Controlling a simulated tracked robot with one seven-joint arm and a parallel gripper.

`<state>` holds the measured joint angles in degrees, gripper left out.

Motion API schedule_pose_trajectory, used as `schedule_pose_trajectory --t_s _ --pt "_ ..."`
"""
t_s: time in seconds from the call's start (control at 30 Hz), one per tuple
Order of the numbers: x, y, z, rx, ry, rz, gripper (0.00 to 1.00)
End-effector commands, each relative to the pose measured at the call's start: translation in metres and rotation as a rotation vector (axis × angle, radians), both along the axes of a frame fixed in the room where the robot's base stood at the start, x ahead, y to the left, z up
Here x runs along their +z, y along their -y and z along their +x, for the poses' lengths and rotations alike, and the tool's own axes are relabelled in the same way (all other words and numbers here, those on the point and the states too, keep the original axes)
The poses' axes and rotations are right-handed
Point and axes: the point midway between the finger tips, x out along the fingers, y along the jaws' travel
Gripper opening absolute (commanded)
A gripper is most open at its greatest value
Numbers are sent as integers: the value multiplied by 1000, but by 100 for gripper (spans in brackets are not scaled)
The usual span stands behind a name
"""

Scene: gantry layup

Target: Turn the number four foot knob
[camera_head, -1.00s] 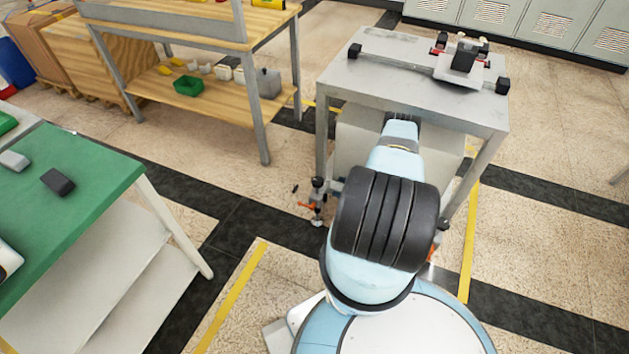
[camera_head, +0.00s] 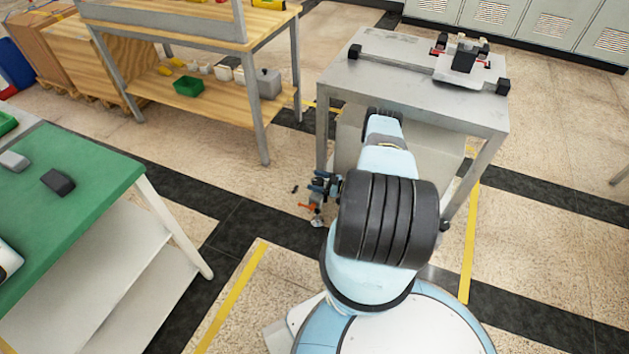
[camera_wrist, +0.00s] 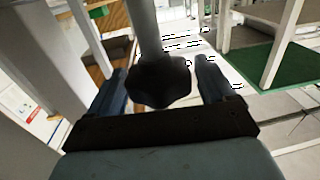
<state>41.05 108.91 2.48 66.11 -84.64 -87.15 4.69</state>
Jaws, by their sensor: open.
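A dark lobed knob (camera_wrist: 161,82) sits at the end of a grey post (camera_wrist: 145,28) in the wrist view. My gripper (camera_wrist: 161,78) is open. One blue finger is at the left of the knob and one at the right, with a gap visible on each side. How deep the knob sits between them is hard to tell. In the head view my gripper (camera_head: 325,184) is low beside the near left leg of the grey table, by an orange part (camera_head: 309,206) and a round metal foot (camera_head: 317,222). The knob cannot be made out there, and no number is readable.
The grey metal table (camera_head: 410,92) carries a rail and a small fixture (camera_head: 465,62). A green-topped table (camera_head: 85,200) stands at the left and a wooden workbench (camera_head: 205,95) behind it. Open floor lies between them and the grey table.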

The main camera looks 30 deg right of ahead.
Motion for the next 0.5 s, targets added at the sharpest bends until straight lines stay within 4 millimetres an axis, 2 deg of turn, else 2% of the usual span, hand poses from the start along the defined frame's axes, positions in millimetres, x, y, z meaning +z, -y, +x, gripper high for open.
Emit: schedule_pose_trajectory --t_s 0.2,0.5 --pt "0 -9 10 -1 1 1 83" --pt "0 -9 10 -1 1 1 81"
